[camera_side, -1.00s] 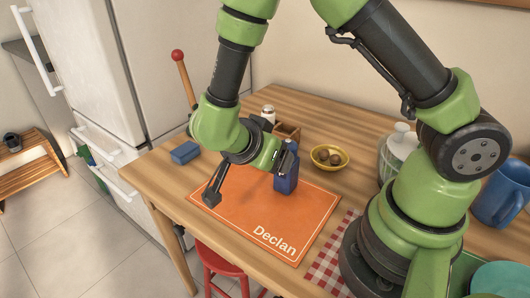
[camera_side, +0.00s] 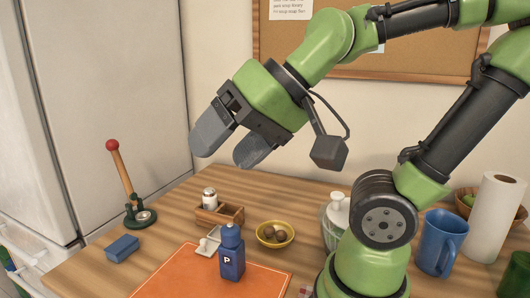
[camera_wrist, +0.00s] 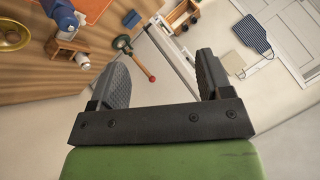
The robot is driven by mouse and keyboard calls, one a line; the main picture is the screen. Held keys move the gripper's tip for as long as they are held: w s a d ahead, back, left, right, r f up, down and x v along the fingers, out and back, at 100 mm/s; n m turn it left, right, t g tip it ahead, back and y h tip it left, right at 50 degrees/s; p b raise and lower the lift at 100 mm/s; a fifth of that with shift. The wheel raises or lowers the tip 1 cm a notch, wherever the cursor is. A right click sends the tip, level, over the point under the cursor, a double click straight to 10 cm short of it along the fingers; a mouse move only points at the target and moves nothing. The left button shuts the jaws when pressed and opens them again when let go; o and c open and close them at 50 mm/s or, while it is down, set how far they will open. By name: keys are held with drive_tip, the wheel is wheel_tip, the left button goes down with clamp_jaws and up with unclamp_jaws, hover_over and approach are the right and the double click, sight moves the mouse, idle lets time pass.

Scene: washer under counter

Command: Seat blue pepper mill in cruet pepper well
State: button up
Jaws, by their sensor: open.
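The blue pepper mill (camera_side: 231,255), marked "P", stands upright on the orange mat (camera_side: 190,278). The wooden cruet (camera_side: 228,219) is behind it on the table. A white shaker with a grey cap (camera_side: 209,198) sits in the cruet's left side. The right side looks empty, though its inside is only partly visible. My gripper (camera_side: 225,152) is open and empty, high above the table and well clear of the mill. In the wrist view the open fingers (camera_wrist: 160,68) have nothing between them; the cruet (camera_wrist: 70,46) and blue mill (camera_wrist: 62,14) show at upper left.
A yellow bowl (camera_side: 275,235) with brown balls is right of the cruet. A blue block (camera_side: 122,249) and a red-knobbed stick on a dark base (camera_side: 140,218) stand left. A lidded jar, blue mug (camera_side: 441,243) and paper roll are right.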

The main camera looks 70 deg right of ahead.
drive_tip(key=shift+o, duration=0.4)
drive_tip(key=shift+n+g+h, duration=0.3)
drive_tip(key=shift+g+h, duration=0.2)
drive_tip(key=shift+h, duration=0.2)
drive_tip(key=s, duration=0.1)
drive_tip(key=s+d+f, duration=0.1)
drive_tip(key=s+d, duration=0.1)
drive_tip(key=shift+s+f, duration=0.15)
drive_tip(key=shift+s, duration=0.25)
drive_tip(key=n+g+h, duration=0.7)
drive_tip(key=n+h, duration=0.4)
drive_tip(key=n, duration=1.1)
approach(226, 246)
drive_tip(key=x, duration=1.2)
drive_tip(key=c, duration=1.2)
